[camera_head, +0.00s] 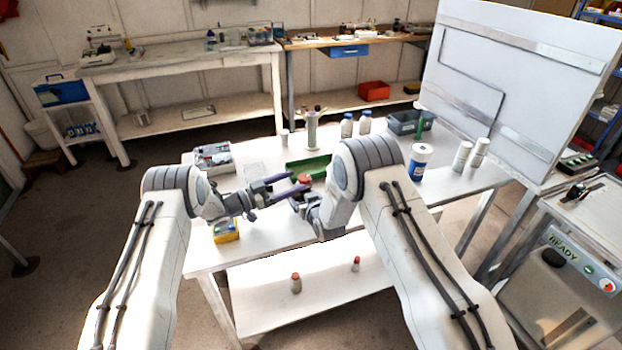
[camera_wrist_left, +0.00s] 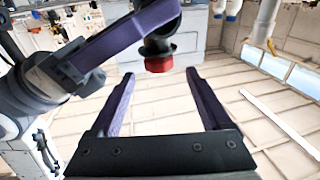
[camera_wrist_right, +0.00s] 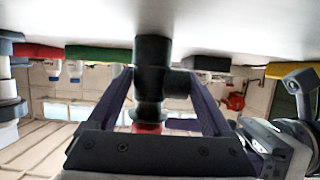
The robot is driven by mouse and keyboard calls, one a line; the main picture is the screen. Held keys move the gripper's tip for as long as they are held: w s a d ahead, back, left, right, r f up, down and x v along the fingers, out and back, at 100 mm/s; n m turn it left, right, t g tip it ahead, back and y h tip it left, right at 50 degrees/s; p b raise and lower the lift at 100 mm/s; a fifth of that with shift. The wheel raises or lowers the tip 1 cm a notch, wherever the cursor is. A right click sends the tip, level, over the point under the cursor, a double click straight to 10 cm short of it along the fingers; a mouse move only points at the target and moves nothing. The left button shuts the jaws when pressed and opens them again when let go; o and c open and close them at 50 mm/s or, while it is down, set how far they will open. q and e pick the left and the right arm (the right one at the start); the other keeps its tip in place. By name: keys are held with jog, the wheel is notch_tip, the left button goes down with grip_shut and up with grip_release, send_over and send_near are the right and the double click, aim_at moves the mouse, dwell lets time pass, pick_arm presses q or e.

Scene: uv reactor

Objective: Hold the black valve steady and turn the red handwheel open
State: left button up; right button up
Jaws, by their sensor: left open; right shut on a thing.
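The black valve (camera_wrist_right: 152,75) stands on the white table and fills the middle of the right wrist view, which looks upside down. My right gripper (camera_wrist_right: 158,88) is shut on it, a finger on each side. The red handwheel (camera_head: 304,178) tops the valve. It also shows in the left wrist view (camera_wrist_left: 158,64), just beyond and between the fingertips. My left gripper (camera_head: 295,181) is open and empty, its fingers pointing at the handwheel from the left. Whether they touch it I cannot tell. In the head view my right arm and gripper hide most of the valve.
A green tray (camera_head: 308,166) lies just behind the valve. A yellow box (camera_head: 227,231) sits at the front left table edge, and a grey case (camera_head: 213,158) behind it. A blue-and-white jar (camera_head: 420,161) and white bottles stand to the right.

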pick_arm(q)
jog(key=shift+w+d+f+m+g+h, duration=0.15)
jog(key=shift+w+m+g+h, duration=0.1)
jog(key=shift+m+g, duration=0.4)
jog(key=shift+w+d+f+m+g+h, duration=0.1)
jog(key=shift+w+m+g+h, duration=0.2)
jog(key=shift+g, duration=0.65)
jog(key=x, duration=0.7)
jog(key=shift+d, duration=0.2)
jog(key=shift+f, duration=0.1)
grip_shut()
